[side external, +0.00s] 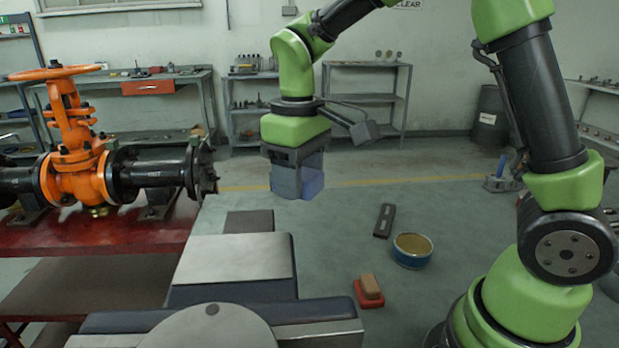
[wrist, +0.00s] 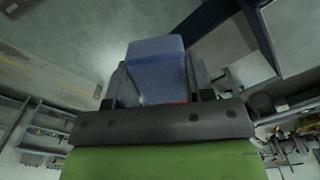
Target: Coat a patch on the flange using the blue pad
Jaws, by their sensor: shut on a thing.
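My gripper (side external: 286,186) is shut on the blue pad (side external: 312,183), a translucent blue block, and holds it in the air above the grey-green surface. The pad also shows between the jaws in the wrist view (wrist: 156,62). The flange (side external: 204,172) is the dark round end of the black pipe on the orange gate valve (side external: 76,170), at the left of the side view. My gripper and the pad are to the right of the flange, clearly apart from it. The flange's face is seen nearly edge-on, so its surface is hard to make out.
A round blue tin (side external: 411,251) with tan contents, a dark bar (side external: 384,220) and a tan block on a red base (side external: 369,290) are on the surface to the right. A grey machine bed (side external: 230,262) stands in front. The valve rests on a red bench (side external: 120,238).

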